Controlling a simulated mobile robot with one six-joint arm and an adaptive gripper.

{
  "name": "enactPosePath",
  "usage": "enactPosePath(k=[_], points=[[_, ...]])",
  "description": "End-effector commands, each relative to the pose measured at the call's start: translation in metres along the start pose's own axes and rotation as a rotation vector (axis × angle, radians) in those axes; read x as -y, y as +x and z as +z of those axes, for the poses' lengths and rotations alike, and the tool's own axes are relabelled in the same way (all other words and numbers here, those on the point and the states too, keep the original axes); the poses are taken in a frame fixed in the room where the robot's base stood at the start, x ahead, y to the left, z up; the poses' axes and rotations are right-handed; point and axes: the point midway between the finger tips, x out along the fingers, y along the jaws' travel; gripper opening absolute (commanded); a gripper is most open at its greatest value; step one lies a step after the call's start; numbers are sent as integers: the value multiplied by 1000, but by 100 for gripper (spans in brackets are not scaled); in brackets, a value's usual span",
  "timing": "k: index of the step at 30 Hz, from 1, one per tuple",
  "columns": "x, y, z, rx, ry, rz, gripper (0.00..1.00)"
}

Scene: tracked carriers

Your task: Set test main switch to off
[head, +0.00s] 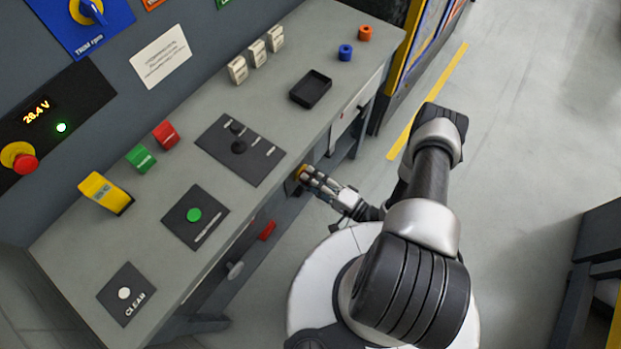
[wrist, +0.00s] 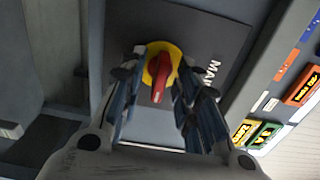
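The main switch (wrist: 160,75) shows in the wrist view as a red handle on a yellow round base. It sits on a dark plate with partly hidden lettering that begins "MAI". In the head view, a bit of its yellow base (head: 300,173) shows at the bench's front edge. My gripper (wrist: 158,92) has its fingers apart, one on each side of the red handle. It looks empty, and I cannot tell whether a finger touches the handle. In the head view my gripper (head: 308,176) reaches the bench front from the right.
A grey bench (head: 255,90) carries a black tray (head: 311,89), a dark lever panel (head: 240,149) and a green button panel (head: 194,215). Below its front edge are a red part (head: 267,230) and a grey knob (head: 235,270).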

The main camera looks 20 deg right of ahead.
Motion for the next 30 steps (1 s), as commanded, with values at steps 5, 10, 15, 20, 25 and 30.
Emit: enactPosePath(k=[5,10,15,20,25,30], points=[[0,7,0,1,0,0,30],[0,7,0,0,0,0,30],[0,7,0,0,0,0,24],[0,7,0,0,0,0,13],[0,7,0,0,0,0,2],[0,7,0,0,0,0,0]])
